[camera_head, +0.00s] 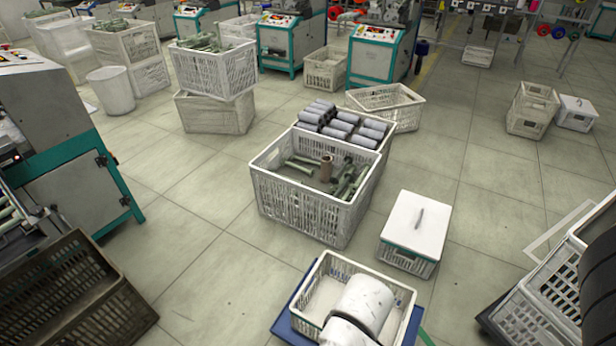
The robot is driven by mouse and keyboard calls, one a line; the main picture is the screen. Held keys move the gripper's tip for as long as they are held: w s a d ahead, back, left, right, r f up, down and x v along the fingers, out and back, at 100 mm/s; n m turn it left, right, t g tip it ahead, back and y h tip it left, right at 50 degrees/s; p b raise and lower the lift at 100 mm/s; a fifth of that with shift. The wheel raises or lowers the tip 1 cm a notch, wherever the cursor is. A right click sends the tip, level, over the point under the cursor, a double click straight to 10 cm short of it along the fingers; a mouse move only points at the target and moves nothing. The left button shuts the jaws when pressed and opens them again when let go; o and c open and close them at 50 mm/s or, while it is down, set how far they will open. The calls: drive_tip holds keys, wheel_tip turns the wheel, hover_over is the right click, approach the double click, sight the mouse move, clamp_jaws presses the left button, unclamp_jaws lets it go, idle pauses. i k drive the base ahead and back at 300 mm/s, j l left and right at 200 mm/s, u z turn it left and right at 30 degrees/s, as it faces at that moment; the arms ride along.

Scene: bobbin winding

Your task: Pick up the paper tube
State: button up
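A small brown paper tube (326,168) stands upright inside a white slatted crate (300,212) near the middle of the camera_head view. Several green bobbins (300,167) lie around it in the crate, some to its left and some to its right. The lower end of the tube is close to the crate's contents, and I cannot tell what it rests on. My gripper does not show in this view.
Behind the crate is another crate with several white rolls (345,125). A lidded white box (416,224) stands to its right. A crate with large white rolls (362,303) is in front. Machines (60,140) stand at the left. Floor is clear left of the middle crate.

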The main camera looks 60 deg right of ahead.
sight(326, 164)
drive_tip(key=i+j+u, duration=0.2)
drive_tip(key=j, duration=0.15)
drive_tip(key=i+j+u, duration=0.35)
drive_tip(key=j, duration=0.25)
drive_tip(key=i+j, duration=0.15)
drive_tip(key=i, duration=0.2)
drive_tip(key=i+j, duration=0.2)
drive_tip(key=i+z, duration=0.7)
drive_tip(key=z, duration=0.2)
drive_tip(key=i+j+z, duration=0.15)
drive_tip(key=i+z, duration=0.15)
drive_tip(key=z, duration=0.15)
drive_tip(key=i+l+z, duration=0.1)
drive_tip(key=z, duration=0.3)
drive_tip(key=i+z, duration=0.2)
drive_tip(key=z, duration=0.2)
drive_tip(key=i+z, duration=0.15)
drive_tip(key=z, duration=0.25)
drive_tip(key=i+z, duration=0.15)
drive_tip(key=z, duration=0.25)
